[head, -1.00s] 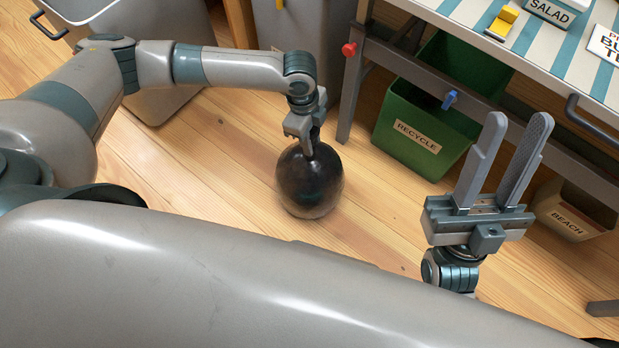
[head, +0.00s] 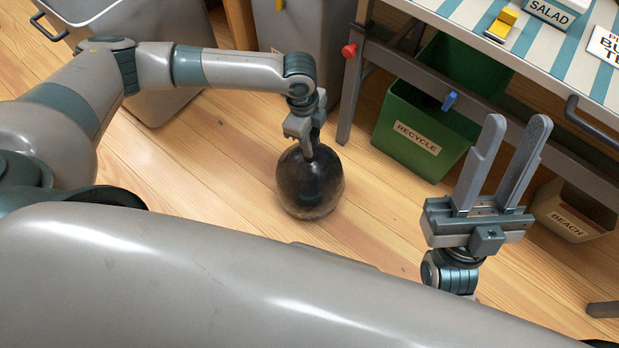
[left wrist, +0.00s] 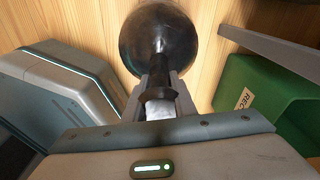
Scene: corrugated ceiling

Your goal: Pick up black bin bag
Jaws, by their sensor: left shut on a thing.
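The black bin bag (head: 310,188) is a round, shiny dark bundle at the middle of the head view, at the wooden floor. My left gripper (head: 305,140) points down from above and is shut on its top. In the left wrist view the bag (left wrist: 158,30) shows beyond my left gripper's fingers (left wrist: 158,90), with its narrow neck between them. I cannot tell whether the bag touches the floor. My right gripper (head: 500,165) is open and empty, fingers pointing up, at the right of the head view.
A green recycle bin (head: 425,130) stands under a striped table (head: 560,50). A beach bin (head: 570,210) stands farther right. Grey bins (head: 300,40) stand at the back. The wooden floor (head: 200,165) left of the bag is clear.

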